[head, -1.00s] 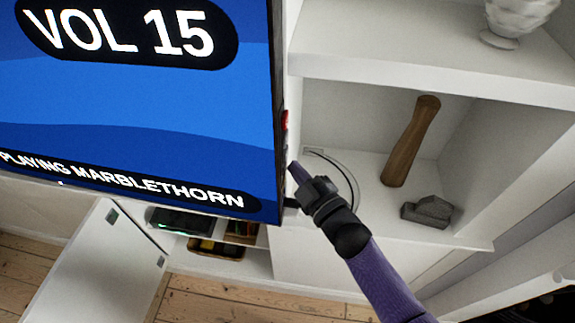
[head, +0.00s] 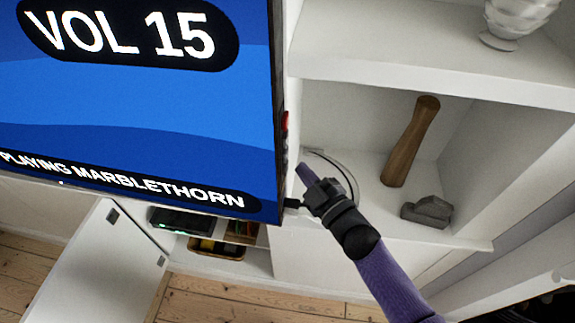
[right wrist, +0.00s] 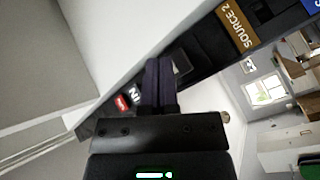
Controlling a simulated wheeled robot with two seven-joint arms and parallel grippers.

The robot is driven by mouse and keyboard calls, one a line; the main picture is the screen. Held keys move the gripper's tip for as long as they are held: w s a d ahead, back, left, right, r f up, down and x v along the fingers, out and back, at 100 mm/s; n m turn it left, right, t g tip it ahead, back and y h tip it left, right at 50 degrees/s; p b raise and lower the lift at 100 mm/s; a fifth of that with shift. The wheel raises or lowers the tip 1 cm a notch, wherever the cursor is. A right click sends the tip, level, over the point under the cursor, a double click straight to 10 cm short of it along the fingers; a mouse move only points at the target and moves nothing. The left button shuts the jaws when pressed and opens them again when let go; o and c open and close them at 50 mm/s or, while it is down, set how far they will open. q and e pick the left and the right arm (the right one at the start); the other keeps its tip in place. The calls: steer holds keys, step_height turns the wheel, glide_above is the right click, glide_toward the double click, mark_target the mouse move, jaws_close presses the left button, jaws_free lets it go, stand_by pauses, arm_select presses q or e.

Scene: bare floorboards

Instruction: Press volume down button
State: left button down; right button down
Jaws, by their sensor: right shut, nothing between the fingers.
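The television (head: 150,110) fills the upper left of the head view; its screen reads "VOL 15" and "PLAYING MARBLETHORN". Its dark side edge (head: 279,150) carries a red button (head: 286,121). My right gripper (head: 303,171) is shut and empty, just right of the side edge, with a small gap showing. In the right wrist view its closed fingers (right wrist: 158,72) reach over the dark side panel (right wrist: 205,45). There the red button (right wrist: 122,103) is left of the fingers, and an orange "SOURCE 2" label (right wrist: 237,30) is to the right. I cannot tell which button is volume down.
White shelves (head: 410,75) stand to the right, holding a wooden-handled tool (head: 410,140), a grey block (head: 428,211) and a white ribbed vase (head: 515,18). A curved cable (head: 350,180) lies behind my gripper. A cabinet door (head: 100,260) hangs open below the screen.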

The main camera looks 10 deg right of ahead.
arm_select(q)
steer(key=shift+r+p, duration=0.35)
arm_select(e)
steer(key=d, duration=0.1)
steer(key=s+d, duration=0.1)
steer(key=d, duration=0.2)
steer(key=shift+s+d, duration=0.3)
steer(key=shift+d, duration=0.1)
stand_by(1.6)
